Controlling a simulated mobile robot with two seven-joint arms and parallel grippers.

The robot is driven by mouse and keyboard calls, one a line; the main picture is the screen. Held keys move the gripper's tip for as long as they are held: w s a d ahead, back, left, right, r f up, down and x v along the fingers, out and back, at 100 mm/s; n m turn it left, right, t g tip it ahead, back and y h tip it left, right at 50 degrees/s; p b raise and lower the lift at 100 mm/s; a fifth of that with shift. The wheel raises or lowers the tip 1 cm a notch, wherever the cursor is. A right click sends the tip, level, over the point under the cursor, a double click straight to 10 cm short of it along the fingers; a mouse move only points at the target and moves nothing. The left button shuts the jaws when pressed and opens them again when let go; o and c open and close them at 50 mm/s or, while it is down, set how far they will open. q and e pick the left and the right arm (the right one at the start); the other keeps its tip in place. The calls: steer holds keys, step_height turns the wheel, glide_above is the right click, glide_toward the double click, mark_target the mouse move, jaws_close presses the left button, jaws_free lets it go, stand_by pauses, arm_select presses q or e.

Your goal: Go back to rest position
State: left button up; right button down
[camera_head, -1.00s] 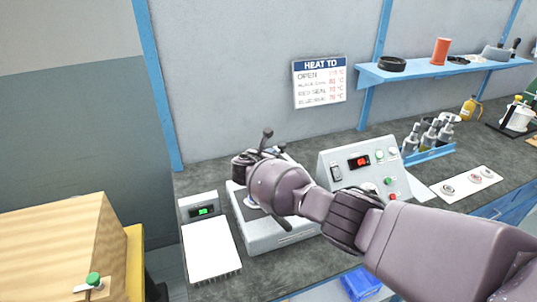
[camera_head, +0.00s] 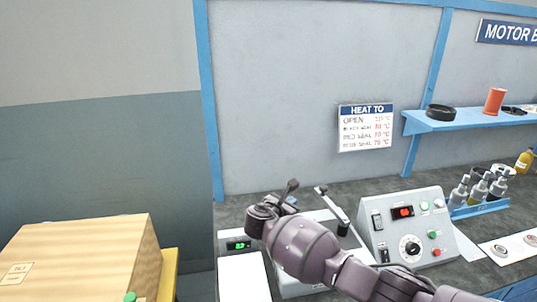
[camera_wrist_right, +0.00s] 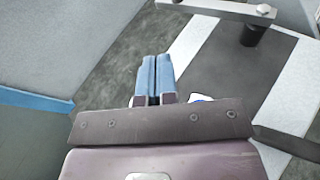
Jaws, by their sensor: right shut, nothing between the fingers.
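My right arm reaches in from the lower right of the head view, over the heater unit on the bench. Its gripper (camera_wrist_right: 156,75) shows in the right wrist view with the two blue fingers together and nothing between them, above the dark benchtop. In the head view the fingers are hidden behind my wrist. My left gripper is not in view.
A control box (camera_head: 412,228) with a red display stands right of my arm. A small green-display unit (camera_head: 238,245) is at the left. A wooden box (camera_head: 85,262) stands at lower left. Bottles (camera_head: 478,192) and a blue shelf (camera_head: 470,120) are further right.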

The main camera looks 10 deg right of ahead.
steer(key=s+a+r+m+t+y, duration=0.2)
steer(key=a+r+m+t+y, duration=0.15)
steer(key=a+m+y, duration=0.65)
steer(key=s+d+f+m+g, duration=0.1)
steer(key=s+d+f+m, duration=0.4)
steer(key=s, duration=0.8)
steer(key=s+d+f+m, duration=0.5)
steer(key=s+d+f, duration=0.3)
steer(key=s+d, duration=0.3)
steer(key=s+d+f+m+g, duration=0.1)
steer(key=s+d+f+m, duration=0.4)
steer(key=s, duration=1)
steer(key=d+f, duration=0.2)
steer(key=d, duration=0.1)
steer(key=shift+g+h, duration=0.35)
steer(key=shift+h, duration=0.05)
